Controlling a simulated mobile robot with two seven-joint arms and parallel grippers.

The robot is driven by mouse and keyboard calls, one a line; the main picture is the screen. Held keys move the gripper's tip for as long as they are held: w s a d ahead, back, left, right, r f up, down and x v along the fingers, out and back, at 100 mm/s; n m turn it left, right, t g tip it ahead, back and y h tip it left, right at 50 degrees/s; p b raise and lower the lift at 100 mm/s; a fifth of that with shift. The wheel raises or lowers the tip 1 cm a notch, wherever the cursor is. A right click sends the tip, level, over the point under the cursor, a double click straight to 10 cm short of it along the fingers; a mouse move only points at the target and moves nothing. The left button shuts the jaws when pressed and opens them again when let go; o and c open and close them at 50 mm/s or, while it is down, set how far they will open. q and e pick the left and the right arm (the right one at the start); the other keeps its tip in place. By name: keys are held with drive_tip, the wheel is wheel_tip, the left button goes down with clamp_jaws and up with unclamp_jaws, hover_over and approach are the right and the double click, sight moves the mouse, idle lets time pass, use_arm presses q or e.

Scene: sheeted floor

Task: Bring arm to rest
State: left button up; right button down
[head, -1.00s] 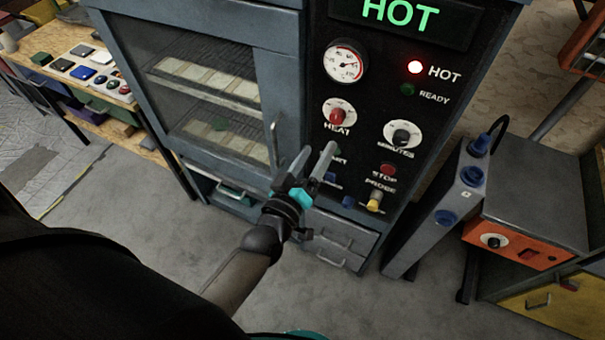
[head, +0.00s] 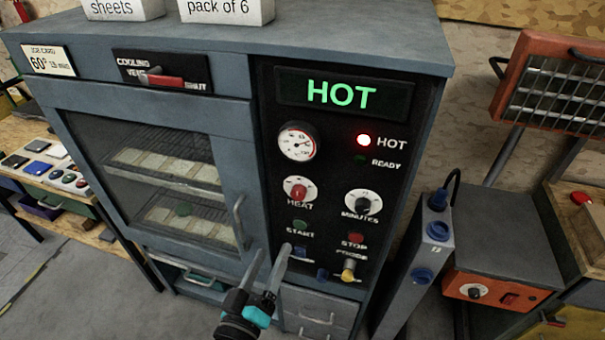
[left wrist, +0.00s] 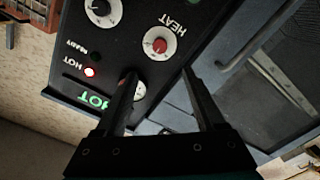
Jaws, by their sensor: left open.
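The panel (head: 398,195) has a green HOT display (head: 342,94), a lit red HOT lamp (head: 364,140), a dark READY lamp, a gauge, HEAT and MINUTES knobs, and START and STOP buttons. The oven door (head: 75,105) looks closed, with pale sheets on racks behind its glass. My right gripper is out of view.
A grey upright unit with blue knobs (head: 415,270) stands right of the oven, beside an orange-fronted box (head: 490,292) and an orange heater (head: 560,95). A workbench with small coloured items (head: 50,165) is at left. Boxes (head: 225,10) sit on the oven top.

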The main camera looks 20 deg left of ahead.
use_arm(q)
drive_tip(key=s+d+f+m+g+h+b, duration=0.1)
drive_tip(key=s+f+m+g+b, duration=0.25)
drive_tip(key=f, duration=1.35)
drive_tip(key=s+f+m+g+b, duration=0.2)
drive_tip(key=s+f+g+b, duration=0.3)
drive_tip(key=f, duration=1.2)
drive_tip(key=s+a+f+m+g+b, duration=0.2)
drive_tip(key=s+f+g+b, duration=0.1)
drive_tip(key=s+f, duration=0.8)
drive_tip(key=s+a+f+m+g+y+b, duration=0.1)
drive_tip(key=s+f+g+b, duration=0.3)
drive_tip(key=s+f, duration=0.7)
drive_tip(key=shift+s+a+f+m+g+y+b, duration=0.4)
drive_tip(key=shift+a+m+g, duration=0.3)
drive_tip(key=shift+a, duration=0.2)
